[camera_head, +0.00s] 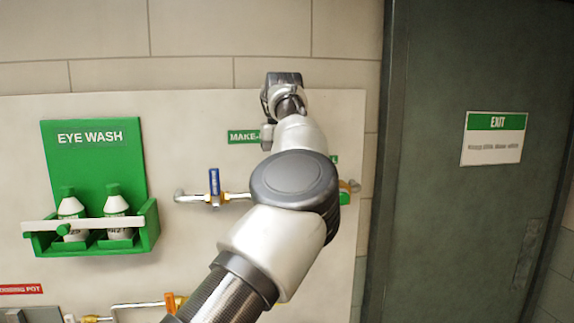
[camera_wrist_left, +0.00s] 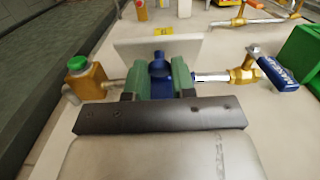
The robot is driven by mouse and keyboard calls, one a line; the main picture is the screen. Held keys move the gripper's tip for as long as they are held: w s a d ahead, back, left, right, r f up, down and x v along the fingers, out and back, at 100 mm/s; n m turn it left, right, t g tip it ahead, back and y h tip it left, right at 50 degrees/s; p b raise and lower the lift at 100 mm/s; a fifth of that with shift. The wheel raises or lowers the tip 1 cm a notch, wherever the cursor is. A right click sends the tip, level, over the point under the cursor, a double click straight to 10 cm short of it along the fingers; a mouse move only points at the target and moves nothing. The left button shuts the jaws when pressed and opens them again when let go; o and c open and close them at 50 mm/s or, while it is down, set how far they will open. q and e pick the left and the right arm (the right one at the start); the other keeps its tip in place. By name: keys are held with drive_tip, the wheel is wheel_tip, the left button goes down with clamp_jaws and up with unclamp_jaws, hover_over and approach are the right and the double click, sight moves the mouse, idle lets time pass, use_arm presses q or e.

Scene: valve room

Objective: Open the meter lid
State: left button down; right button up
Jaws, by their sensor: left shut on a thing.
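The blue meter (camera_wrist_left: 159,68) sits in the pipe line on the wall panel, seen in the left wrist view between two green fingers. My left gripper (camera_wrist_left: 160,80) is shut on a blue part of it that looks like the meter lid. How far this lid is raised I cannot tell. In the head view my left arm crosses the middle and reaches up the wall; its elbow hides the meter and the fingertips. My right gripper is in neither view.
A blue-handled valve (camera_head: 215,187) stands left of the hidden meter; it shows at right in the wrist view (camera_wrist_left: 272,70). A brass fitting (camera_wrist_left: 86,80) is on the other side. A green eye wash station (camera_head: 95,190) hangs at left, a dark exit door (camera_head: 455,220) at right.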

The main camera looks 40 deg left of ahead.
idle(0.3)
use_arm(q)
drive_tip(key=c, duration=1)
unclamp_jaws()
drive_tip(key=shift+w+f, duration=0.1)
drive_tip(key=shift+o, duration=0.2)
drive_tip(key=shift+a, duration=0.1)
